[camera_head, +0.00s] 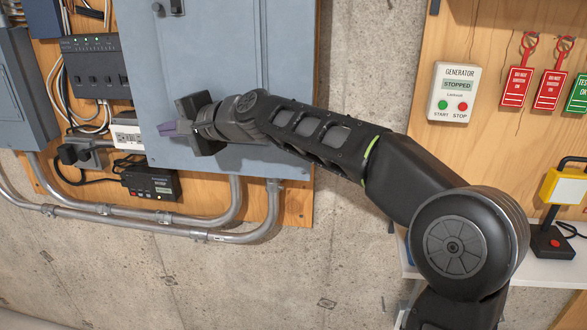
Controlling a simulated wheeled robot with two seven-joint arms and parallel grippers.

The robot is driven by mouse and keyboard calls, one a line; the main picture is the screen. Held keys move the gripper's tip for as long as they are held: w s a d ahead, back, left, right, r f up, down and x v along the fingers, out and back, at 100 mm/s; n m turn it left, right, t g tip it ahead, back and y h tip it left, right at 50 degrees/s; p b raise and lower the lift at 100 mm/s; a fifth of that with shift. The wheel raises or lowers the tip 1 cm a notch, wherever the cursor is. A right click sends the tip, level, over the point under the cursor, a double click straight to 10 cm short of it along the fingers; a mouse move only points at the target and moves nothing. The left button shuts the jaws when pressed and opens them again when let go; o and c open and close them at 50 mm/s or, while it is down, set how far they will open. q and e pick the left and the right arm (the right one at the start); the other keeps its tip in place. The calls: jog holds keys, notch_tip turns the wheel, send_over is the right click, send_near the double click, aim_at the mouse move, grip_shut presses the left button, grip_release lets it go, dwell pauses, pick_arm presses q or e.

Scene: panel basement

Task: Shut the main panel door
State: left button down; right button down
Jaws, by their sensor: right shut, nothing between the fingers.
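The main panel (291,60) is a large blue-grey metal box on the plywood board at upper centre. Its flat door (215,50) faces me, with a small dark latch (168,7) near the top of the picture. I cannot tell whether the door sits flush in its frame. My right gripper (172,128) is at the door's lower left part, with its purple-grey fingertips shut and empty. I cannot tell whether it touches the door. The gripper and forearm hide part of the door's lower edge. My left gripper is not in view.
A smaller grey box (22,90), a breaker block (95,68) and a small black device (151,181) sit left of the panel. Metal conduits (130,219) run below. A generator control (454,92) and red tags (518,87) hang at right, above a shelf with a work lamp (563,187).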

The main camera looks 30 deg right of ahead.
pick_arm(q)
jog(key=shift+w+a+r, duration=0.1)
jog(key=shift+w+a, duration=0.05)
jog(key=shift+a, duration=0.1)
pick_arm(e)
jog(key=shift+w+d+m+h, duration=0.3)
jog(key=shift+w, duration=0.05)
jog(key=shift+t, duration=0.3)
